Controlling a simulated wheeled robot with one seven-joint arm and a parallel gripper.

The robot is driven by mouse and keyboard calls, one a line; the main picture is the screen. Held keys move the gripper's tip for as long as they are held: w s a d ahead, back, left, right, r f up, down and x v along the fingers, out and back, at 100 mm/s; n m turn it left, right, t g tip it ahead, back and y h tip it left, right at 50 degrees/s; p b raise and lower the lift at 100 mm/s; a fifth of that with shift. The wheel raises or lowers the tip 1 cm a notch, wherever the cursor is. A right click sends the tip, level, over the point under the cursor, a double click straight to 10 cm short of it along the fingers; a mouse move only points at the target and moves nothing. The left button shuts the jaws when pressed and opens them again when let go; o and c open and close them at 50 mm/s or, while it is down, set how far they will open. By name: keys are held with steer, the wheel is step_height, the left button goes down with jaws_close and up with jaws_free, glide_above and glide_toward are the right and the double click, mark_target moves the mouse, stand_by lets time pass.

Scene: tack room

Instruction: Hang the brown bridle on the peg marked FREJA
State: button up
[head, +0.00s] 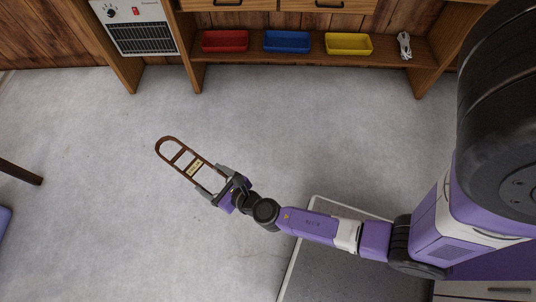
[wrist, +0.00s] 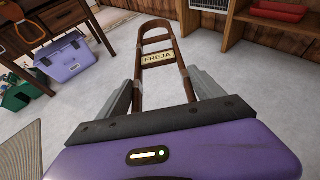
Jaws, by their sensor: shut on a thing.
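The brown bridle (head: 194,167) is a long looped frame with crosspieces and a pale plate, held out over the grey floor. In the wrist view the bridle (wrist: 158,58) points away from me, and its plate reads FREJA. My gripper (head: 213,180) is shut on the near end of the bridle, with one finger along each side; its grey fingers also show in the wrist view (wrist: 166,90). The far rounded end of the bridle is free and touches nothing that I can see. No peg marked FREJA shows in either view.
A purple box (wrist: 65,60) stands left. The middle floor is clear.

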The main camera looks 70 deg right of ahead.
steer(key=s+d+f+m+g+h+b, duration=0.1)
steer(key=s+d+f+b, duration=0.3)
steer(key=f, duration=0.7)
steer(key=s+d+f+m+g+h+b, duration=0.2)
steer(key=s+d+f+m+h+b, duration=0.2)
steer(key=f+b, duration=0.4)
steer(key=s+d+f+m+g+h+b, duration=0.2)
steer(key=f+b, duration=0.5)
steer(key=f, duration=0.6)
steer(key=shift+s+d+f+m, duration=0.35)
steer(key=shift+s+d+m, duration=0.25)
steer(key=shift+s+d, duration=0.6)
step_height(320, 180, down, 20)
steer(key=b, duration=1.6)
steer(key=shift+r+b, duration=0.15)
steer(key=shift+b, duration=0.15)
steer(key=shift+r, duration=0.1)
steer(key=o, duration=2.1)
